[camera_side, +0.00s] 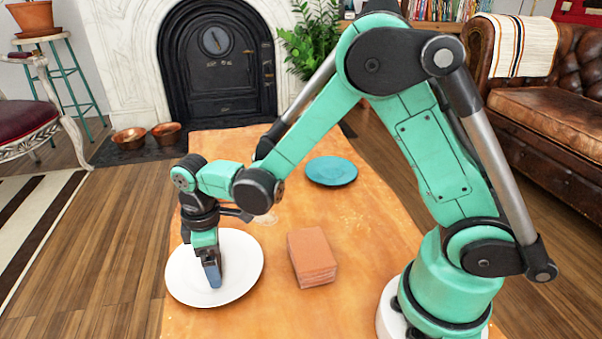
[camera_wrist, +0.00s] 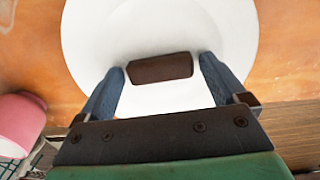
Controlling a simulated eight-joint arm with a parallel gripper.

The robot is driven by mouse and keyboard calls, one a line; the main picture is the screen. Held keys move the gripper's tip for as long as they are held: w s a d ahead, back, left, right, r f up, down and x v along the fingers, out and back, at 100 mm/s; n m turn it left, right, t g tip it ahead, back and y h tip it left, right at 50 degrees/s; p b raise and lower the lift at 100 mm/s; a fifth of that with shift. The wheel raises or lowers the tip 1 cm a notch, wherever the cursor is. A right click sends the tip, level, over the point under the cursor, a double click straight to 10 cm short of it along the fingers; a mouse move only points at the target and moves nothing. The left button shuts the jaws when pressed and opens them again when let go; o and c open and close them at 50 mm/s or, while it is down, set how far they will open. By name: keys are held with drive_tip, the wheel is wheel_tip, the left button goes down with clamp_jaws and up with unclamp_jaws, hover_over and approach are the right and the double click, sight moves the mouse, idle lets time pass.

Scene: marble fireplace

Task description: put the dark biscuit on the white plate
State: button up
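The dark biscuit (camera_wrist: 160,67) is a small dark brown bar, seen in the wrist view over the white plate (camera_wrist: 95,30). It lies crosswise between the two blue fingers of my gripper (camera_wrist: 163,72), with a narrow gap showing at its ends, so the fingers look open around it. In the side view the white plate (camera_side: 240,265) lies at the table's left edge. My gripper (camera_side: 211,275) points down over the plate, its tips low near the surface. The biscuit is hidden behind the fingers there.
A stack of reddish-brown blocks (camera_side: 312,257) stands right of the plate. A teal plate (camera_side: 331,171) lies farther back on the orange wooden table (camera_side: 365,235). A pink rounded object (camera_wrist: 20,122) shows at the wrist view's left edge.

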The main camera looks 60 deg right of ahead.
wheel_tip(320, 180, up, 12)
drive_tip(key=f, duration=0.1)
drive_tip(key=s+d+r+m+t, duration=0.2)
drive_tip(key=s+d+m+t, duration=0.5)
drive_tip(key=m, duration=0.2)
drive_tip(key=shift+s+d, duration=0.25)
drive_tip(key=shift+d, duration=0.15)
